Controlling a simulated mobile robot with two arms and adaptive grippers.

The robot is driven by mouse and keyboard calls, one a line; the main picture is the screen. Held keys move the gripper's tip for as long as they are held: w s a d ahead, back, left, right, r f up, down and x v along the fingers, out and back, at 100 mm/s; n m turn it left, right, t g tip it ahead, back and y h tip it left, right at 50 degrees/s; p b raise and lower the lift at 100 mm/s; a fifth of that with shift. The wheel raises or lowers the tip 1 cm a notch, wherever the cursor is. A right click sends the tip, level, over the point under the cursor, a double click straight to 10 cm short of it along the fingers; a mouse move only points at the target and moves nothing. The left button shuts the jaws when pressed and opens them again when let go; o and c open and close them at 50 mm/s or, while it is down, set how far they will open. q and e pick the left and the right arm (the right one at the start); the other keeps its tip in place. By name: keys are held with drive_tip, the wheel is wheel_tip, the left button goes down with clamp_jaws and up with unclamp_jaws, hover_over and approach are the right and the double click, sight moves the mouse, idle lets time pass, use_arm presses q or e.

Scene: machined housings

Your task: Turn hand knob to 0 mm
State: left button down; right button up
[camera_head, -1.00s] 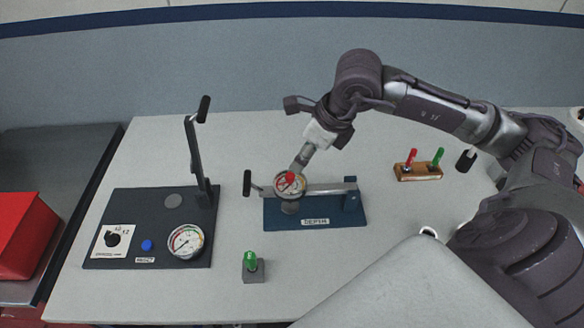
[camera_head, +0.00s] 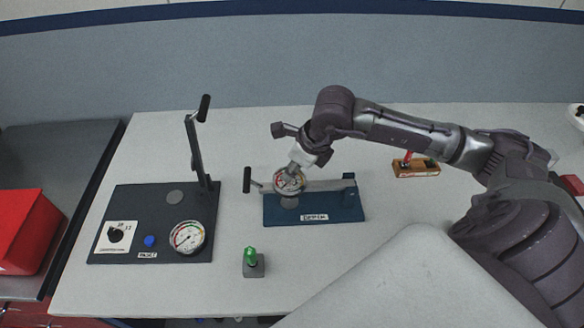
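The blue depth fixture (camera_head: 345,210) stands mid-table with a label reading DEPTH on its front. It has a round dial gauge (camera_head: 290,185) and a grey horizontal bar. A black upright hand knob (camera_head: 247,179) sits on a crank at its left end, with nothing touching it. My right gripper (camera_head: 294,168) reaches down from the upper right over the dial and covers its upper part. I cannot tell whether its fingers are open or shut, or whether it touches the dial. The dial reading is too small to make out. My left gripper is not in view.
A dark panel (camera_head: 140,200) with a tall black-handled lever (camera_head: 195,145), a dial (camera_head: 187,237) and a blue button (camera_head: 150,241) stands at left. A green-topped block (camera_head: 252,264) is in front. A wooden rack (camera_head: 417,169) stands right. Front table is mostly clear.

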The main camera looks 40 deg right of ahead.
clamp_jaws()
drive_tip(key=n+b, duration=0.1)
drive_tip(key=b, duration=0.1)
drive_tip(key=shift+w+d+f+n+y+b, duration=0.1)
drive_tip(key=shift+f+n+y+b, duration=0.2)
drive_tip(key=shift+n+b, duration=0.1)
drive_tip(key=shift+r+n+g+y+b, duration=0.15)
drive_tip(key=shift+n+g+y+b, duration=0.2)
drive_tip(key=shift+n+b, duration=0.65)
drive_tip(key=shift+r+n+g+y+b, duration=0.1)
drive_tip(key=shift+n+g+y+b, duration=0.2)
drive_tip(key=shift+n+b, duration=0.55)
drive_tip(key=shift+n, duration=0.25)
